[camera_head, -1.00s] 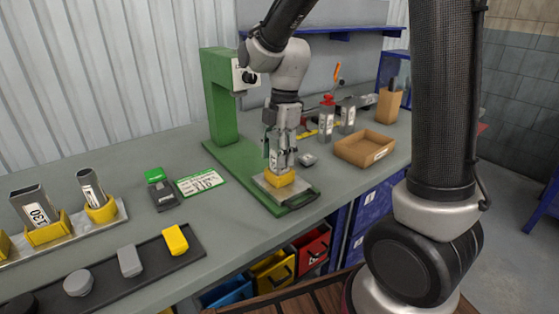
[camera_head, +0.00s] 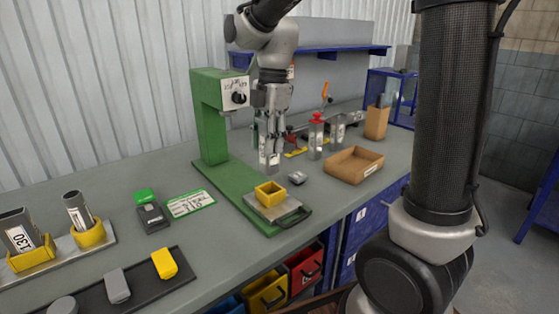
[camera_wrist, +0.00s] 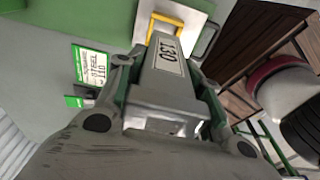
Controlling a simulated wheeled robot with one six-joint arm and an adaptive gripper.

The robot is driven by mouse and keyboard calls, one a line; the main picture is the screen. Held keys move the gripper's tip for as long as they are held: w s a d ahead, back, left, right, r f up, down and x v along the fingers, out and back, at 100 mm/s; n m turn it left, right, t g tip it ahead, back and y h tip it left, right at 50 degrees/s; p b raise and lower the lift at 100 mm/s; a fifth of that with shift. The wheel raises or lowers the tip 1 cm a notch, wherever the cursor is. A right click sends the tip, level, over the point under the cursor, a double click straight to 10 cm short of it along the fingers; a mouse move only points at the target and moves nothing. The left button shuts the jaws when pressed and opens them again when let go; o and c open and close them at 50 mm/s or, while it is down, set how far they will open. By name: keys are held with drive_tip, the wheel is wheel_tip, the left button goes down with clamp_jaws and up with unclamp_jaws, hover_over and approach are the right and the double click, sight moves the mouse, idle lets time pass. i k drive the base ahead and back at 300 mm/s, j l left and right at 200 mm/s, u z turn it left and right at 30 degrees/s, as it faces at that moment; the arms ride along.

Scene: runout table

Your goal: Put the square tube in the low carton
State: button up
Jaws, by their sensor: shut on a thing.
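The square tube (camera_head: 268,160) is a grey metal tube, held upright in my gripper (camera_head: 269,136). In the wrist view the tube (camera_wrist: 163,82) runs between the fingers of my gripper (camera_wrist: 165,92) and carries a white label. Its lower end is clear of the yellow square holder (camera_head: 270,193) on the green stand (camera_head: 228,180), with the tube behind the holder in the head view. The low carton (camera_head: 352,169) is a shallow, open brown box to the right of my gripper. I see nothing in it.
A taller brown carton (camera_head: 376,123) stands behind the low carton. Metal pieces (camera_head: 316,138), one with a red top, stand between stand and carton. A small grey block (camera_head: 298,178) lies before them. Labelled tubes in yellow holders (camera_head: 90,235) and a black tray (camera_head: 140,280) are at left.

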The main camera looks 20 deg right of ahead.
sight(354, 169)
drive_tip(key=i+l, duration=0.1)
drive_tip(key=l, duration=0.5)
drive_tip(key=i+l, duration=0.1)
drive_tip(key=l, duration=0.5)
drive_tip(key=i+l, duration=0.1)
drive_tip(key=l, duration=0.5)
